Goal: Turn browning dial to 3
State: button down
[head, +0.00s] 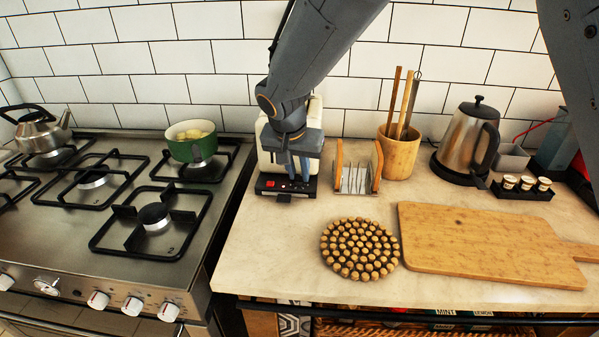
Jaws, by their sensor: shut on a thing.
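The cream toaster (267,147) stands on the counter against the tiled wall, right of the stove. Its dark front base panel (265,186) shows a small red light or button and some small pale marks. My gripper (297,170) is in front of the toaster, pointing down at the right part of this panel. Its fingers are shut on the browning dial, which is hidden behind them. The dial's number and pointer cannot be read. My arm and gripper body cover most of the toaster's front and top.
A toast rack (354,181) with wooden ends stands close right of the toaster. A utensil pot (400,152) and kettle (466,140) stand farther right. A cork trivet (359,249) and cutting board (480,240) lie in front. A green pot (191,146) sits on the stove at left.

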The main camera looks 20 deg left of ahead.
jog(key=c, duration=1.9)
grip_release()
jog(key=shift+r, duration=0.1)
jog(key=b+v, duration=0.1)
jog(key=v, duration=0.6)
jog(key=shift+r, duration=0.3)
jog(key=shift+s, duration=0.1)
